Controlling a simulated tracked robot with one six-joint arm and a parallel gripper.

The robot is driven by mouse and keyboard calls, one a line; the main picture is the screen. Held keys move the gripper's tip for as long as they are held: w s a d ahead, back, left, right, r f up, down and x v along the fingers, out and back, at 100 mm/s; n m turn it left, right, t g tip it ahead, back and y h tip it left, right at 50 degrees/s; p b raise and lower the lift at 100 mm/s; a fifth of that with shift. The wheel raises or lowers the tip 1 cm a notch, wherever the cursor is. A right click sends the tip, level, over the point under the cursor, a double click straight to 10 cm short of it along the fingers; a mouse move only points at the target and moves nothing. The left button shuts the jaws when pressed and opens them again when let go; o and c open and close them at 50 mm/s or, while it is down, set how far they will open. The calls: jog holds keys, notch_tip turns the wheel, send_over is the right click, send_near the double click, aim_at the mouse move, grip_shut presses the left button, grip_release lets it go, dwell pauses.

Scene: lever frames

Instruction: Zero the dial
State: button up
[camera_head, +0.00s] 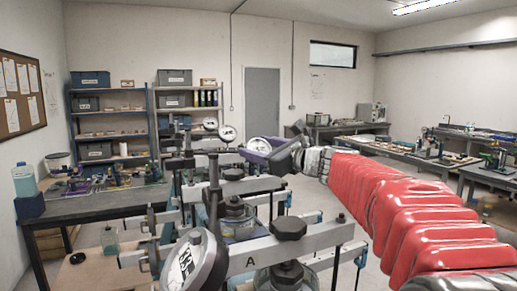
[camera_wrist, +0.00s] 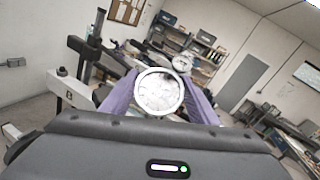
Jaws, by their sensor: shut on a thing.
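My gripper (camera_head: 259,152), with purple fingers, is at the middle of the head view, shut on a round white-faced dial (camera_head: 264,144). In the wrist view the dial (camera_wrist: 160,92) faces the camera between the two purple fingers, one on each side of its silver rim. Its needle and marks are too pale to read. A grey beam marked B (camera_wrist: 68,94) is left of it. A nearer dial (camera_head: 184,266) stands tilted on the left of the beam marked A (camera_head: 300,242). A farther dial (camera_head: 226,133) shows behind my gripper.
Lever frames with posts, clamps and black knobs (camera_head: 288,226) crowd the space below and left of my gripper. A dark workbench (camera_head: 105,203) with small items stands at left. Shelves (camera_head: 107,112) line the back wall. More benches (camera_head: 405,155) stand at right, with open floor between.

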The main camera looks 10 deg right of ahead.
jog(key=shift+n+g+y, duration=0.3)
jog(key=shift+n+g, duration=0.1)
jog(key=shift+n, duration=0.2)
jog(key=o, duration=1)
jog(key=shift+o, duration=0.2)
jog(key=v, duration=1.3)
jog(key=shift+s+d, duration=0.2)
jog(key=shift+s, duration=0.2)
jog(key=shift+f, duration=0.2)
